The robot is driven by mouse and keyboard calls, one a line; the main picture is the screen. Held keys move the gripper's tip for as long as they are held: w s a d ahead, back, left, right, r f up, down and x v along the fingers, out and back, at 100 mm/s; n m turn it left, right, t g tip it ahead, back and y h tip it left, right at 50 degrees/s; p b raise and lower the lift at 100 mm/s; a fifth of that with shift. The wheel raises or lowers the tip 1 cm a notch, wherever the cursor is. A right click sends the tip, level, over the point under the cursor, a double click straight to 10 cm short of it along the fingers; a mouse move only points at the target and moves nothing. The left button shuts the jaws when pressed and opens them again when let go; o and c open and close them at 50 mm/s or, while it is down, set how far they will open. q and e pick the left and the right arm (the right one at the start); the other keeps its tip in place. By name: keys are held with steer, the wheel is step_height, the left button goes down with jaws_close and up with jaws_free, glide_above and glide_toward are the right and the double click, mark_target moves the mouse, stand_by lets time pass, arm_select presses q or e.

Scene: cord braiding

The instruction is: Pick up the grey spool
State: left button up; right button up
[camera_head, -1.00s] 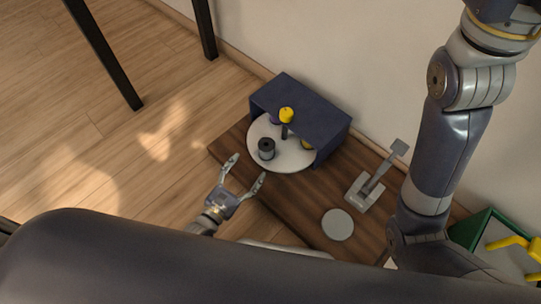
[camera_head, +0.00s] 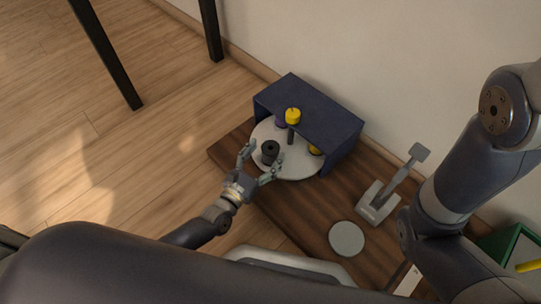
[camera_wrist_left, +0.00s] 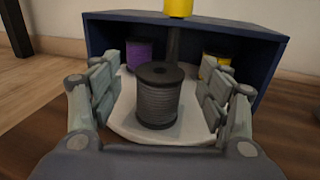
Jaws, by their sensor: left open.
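The grey spool (camera_head: 270,152) stands upright on a round pale plate (camera_head: 300,167), at the plate's front left in the head view. It also shows in the left wrist view (camera_wrist_left: 158,100), large and centred, with dark end discs and grey cord. My left gripper (camera_head: 262,160) is open. Its two fingers stand on either side of the spool, and in the left wrist view (camera_wrist_left: 159,92) gaps show between each finger and the spool. My right arm comes down at the right of the head view, but its gripper is out of view.
A dark blue open-fronted box (camera_head: 318,108) covers the plate's back. A purple spool (camera_wrist_left: 139,54) and a yellow spool (camera_wrist_left: 215,62) stand behind the grey one, with a yellow-topped post (camera_head: 292,116) between. A grey lever stand (camera_head: 379,201) and pale disc (camera_head: 346,239) are on the board's right.

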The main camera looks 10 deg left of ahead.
mark_target(270, 149)
arm_select(q)
steer(key=shift+b+x, duration=0.45)
steer(key=shift+x, duration=1)
steer(key=shift+f, duration=0.1)
steer(key=shift+c, duration=0.6)
steer(key=c, duration=1.1)
steer(key=shift+o, duration=0.2)
